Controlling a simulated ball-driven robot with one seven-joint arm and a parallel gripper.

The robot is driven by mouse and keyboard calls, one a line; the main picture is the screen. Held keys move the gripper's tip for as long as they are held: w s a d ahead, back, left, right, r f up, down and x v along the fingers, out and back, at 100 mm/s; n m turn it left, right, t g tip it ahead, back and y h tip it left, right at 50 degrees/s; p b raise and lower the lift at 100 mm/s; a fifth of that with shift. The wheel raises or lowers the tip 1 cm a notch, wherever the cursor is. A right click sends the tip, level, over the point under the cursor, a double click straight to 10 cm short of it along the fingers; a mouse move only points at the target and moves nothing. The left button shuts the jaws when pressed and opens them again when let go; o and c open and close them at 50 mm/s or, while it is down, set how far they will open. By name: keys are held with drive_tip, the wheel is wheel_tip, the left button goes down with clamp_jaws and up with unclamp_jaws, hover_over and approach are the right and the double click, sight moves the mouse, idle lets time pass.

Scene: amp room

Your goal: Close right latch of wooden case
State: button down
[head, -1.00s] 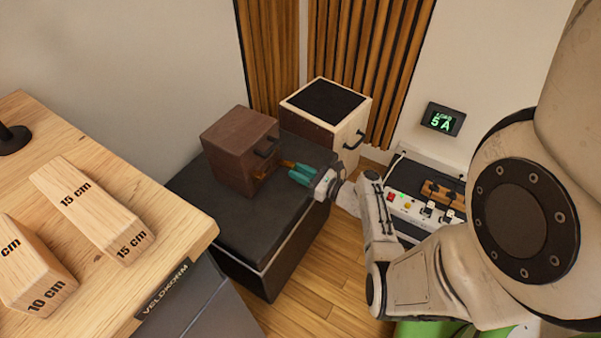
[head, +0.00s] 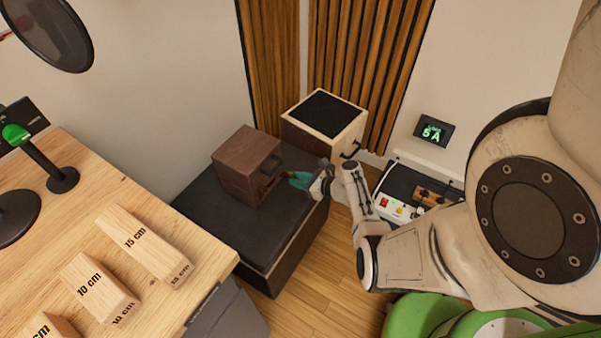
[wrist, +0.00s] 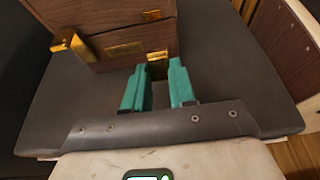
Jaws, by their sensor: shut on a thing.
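The dark brown wooden case (head: 240,166) stands on a black box, and the wrist view shows its front up close (wrist: 105,22). Its left brass latch (wrist: 75,46) sticks out from the front. A brass plate (wrist: 125,49) sits mid-front. The right brass latch (wrist: 157,69) hangs between my teal fingertips, below a small brass catch (wrist: 152,15) on the upper part. My gripper (head: 291,180) is at the case's front, shut on the right latch; the fingers (wrist: 157,82) partly hide it.
The black box top (head: 215,215) is clear around the case. A cream-edged cabinet (head: 325,118) with a handle stands close behind. A white switch panel (head: 400,208) is to the right. A wooden desk (head: 190,245) with measuring blocks (head: 140,245) fills the lower left.

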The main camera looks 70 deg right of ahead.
sight(291, 174)
drive_tip(key=r+g+p, duration=0.1)
drive_tip(key=p, duration=0.1)
drive_tip(key=r+p, duration=0.1)
drive_tip(key=p, duration=0.1)
drive_tip(key=shift+w+r+g+y, duration=0.15)
drive_tip(key=shift+w+g+y, duration=0.15)
drive_tip(key=shift+w+g, duration=0.1)
drive_tip(key=g+p, duration=0.1)
drive_tip(key=p, duration=0.1)
drive_tip(key=r+p, duration=0.1)
drive_tip(key=p, duration=0.1)
drive_tip(key=shift+w+d+r+g, duration=0.1)
drive_tip(key=shift+w+d+g, duration=0.05)
drive_tip(key=shift+w+g, duration=0.25)
drive_tip(key=shift+w+d+r+g+y+p, duration=0.1)
drive_tip(key=shift+w+r+g+y+p, duration=0.25)
drive_tip(key=shift+g+p, duration=0.55)
drive_tip(key=shift+w+d+r+g+y+p, duration=0.1)
drive_tip(key=shift+w+g+y+p, duration=0.15)
drive_tip(key=shift+w+g+p, duration=0.45)
drive_tip(key=shift+s+g, duration=0.15)
drive_tip(key=shift+g, duration=0.25)
drive_tip(key=c, duration=0.9)
unclamp_jaws()
drive_tip(key=shift+r, duration=0.1)
drive_tip(key=shift+p+v, duration=4.55)
drive_tip(key=shift+v, duration=0.7)
